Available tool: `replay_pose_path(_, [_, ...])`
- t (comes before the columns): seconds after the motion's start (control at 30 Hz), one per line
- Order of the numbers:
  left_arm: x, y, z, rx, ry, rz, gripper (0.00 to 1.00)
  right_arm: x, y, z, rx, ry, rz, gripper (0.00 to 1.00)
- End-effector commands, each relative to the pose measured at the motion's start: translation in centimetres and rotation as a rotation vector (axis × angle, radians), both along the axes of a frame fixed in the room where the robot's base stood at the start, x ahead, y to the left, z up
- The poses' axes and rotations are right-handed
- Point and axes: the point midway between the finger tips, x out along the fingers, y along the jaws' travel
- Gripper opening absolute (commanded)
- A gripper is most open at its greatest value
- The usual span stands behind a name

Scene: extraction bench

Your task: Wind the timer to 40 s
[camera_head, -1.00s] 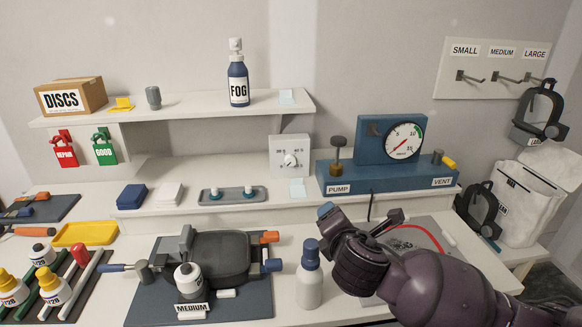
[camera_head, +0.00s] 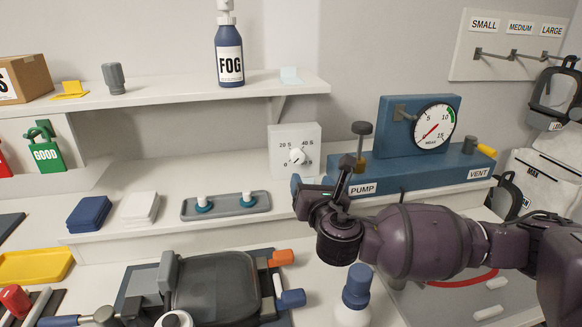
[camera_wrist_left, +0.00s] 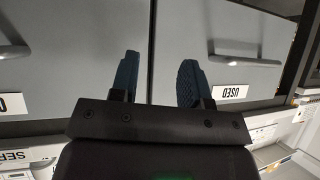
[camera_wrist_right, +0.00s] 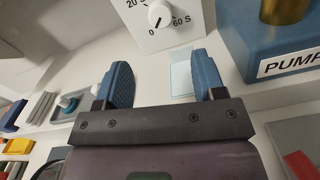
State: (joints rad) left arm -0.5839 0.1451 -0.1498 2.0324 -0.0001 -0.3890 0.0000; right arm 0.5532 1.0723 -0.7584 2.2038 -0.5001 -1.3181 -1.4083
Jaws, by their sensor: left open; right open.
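The timer (camera_head: 283,139) is a white box with a dial and a round white knob (camera_head: 297,156), standing on the bench ledge left of the blue pump unit. Its dial and knob show at the top of the right wrist view (camera_wrist_right: 159,17), with marks 20, 0 and 60 S. My left gripper (camera_wrist_left: 160,65) is open and empty, facing grey drawer fronts.
The blue pump unit (camera_head: 400,170) with gauge is close on the timer's right. A grey tray (camera_head: 226,206) with two small items lies to its left. A blue-capped bottle (camera_head: 354,295) stands below my right arm. A shelf (camera_head: 190,93) with a FOG bottle (camera_head: 229,60) hangs above left.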

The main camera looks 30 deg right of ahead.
Motion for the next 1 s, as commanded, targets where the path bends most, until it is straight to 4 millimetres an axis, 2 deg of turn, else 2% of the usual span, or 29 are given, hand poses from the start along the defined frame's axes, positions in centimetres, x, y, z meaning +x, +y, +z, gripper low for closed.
replay_pose_path(0.17, [0.1,0.0,0.1,0.000,-0.004,-0.002,0.43,0.8,-0.2,-0.2,0.000,0.000,0.000,0.63])
replay_pose_path(0.27, [0.0,0.0,-0.2,0.000,0.000,-0.001,0.43,1.9,-0.5,-0.2,-0.001,0.001,-0.002,0.63])
replay_pose_path(0.7, [0.1,-0.2,-1.4,0.001,0.014,-0.006,0.43,8.7,-2.3,-0.4,0.001,0.002,-0.002,0.63])
replay_pose_path(1.0, [0.9,-0.3,-0.8,0.000,-0.004,-0.011,0.43,10.4,-2.7,-0.2,0.002,0.001,0.000,0.63])
